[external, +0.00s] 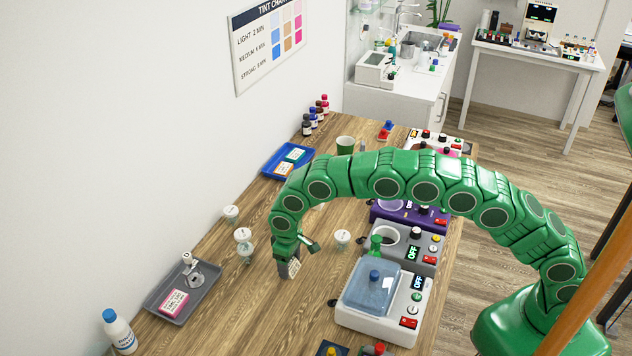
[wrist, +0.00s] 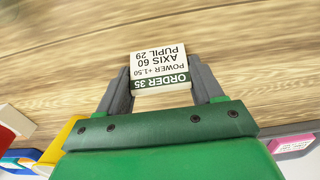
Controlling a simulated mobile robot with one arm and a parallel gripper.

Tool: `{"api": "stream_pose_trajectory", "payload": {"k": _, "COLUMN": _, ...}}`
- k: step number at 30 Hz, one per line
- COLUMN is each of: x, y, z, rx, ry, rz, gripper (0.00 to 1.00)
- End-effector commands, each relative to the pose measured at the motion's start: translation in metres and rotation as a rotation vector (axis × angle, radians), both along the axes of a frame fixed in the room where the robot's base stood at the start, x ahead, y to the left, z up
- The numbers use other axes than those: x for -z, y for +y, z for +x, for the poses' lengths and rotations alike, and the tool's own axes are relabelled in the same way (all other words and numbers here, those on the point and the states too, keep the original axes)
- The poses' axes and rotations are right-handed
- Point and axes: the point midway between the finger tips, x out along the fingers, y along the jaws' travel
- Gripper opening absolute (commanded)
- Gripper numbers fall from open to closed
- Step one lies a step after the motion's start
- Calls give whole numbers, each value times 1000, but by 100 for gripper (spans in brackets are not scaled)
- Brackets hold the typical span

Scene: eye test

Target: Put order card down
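The order card (wrist: 160,67) is a small white card with a dark green band reading ORDER 35, upside down in the wrist view. It also shows as a pale card (external: 294,267) in the external view. My gripper (wrist: 160,80) is shut on it, with a grey finger at each side edge. In the external view my gripper (external: 289,268) points down over the wooden table (external: 290,320). I cannot tell whether the card's lower edge touches the wood.
A grey tray (external: 205,283) with a pink card (external: 173,302) lies left. White lidded cups (external: 243,236) and (external: 342,237) stand nearby. A device with a blue lid (external: 372,288) stands right. A blue tray (external: 271,167) and green cup (external: 345,145) are behind. Bare wood lies in front.

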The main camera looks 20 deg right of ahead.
Motion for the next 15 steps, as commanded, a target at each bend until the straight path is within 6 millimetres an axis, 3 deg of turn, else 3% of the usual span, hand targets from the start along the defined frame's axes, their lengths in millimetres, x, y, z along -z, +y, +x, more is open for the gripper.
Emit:
{"api": "stream_pose_trajectory", "payload": {"k": 1, "x": 0, "y": 0, "z": 0, "rx": 0, "ry": 0, "rz": 0, "gripper": 75}}
{"api": "stream_pose_trajectory", "payload": {"k": 4, "x": 0, "y": 0, "z": 0, "rx": 0, "ry": 0, "rz": 0, "gripper": 88}}
{"api": "stream_pose_trajectory", "payload": {"k": 15, "x": -5, "y": 0, "z": 0, "rx": -1, "ry": -1, "rz": 1, "gripper": 88}}
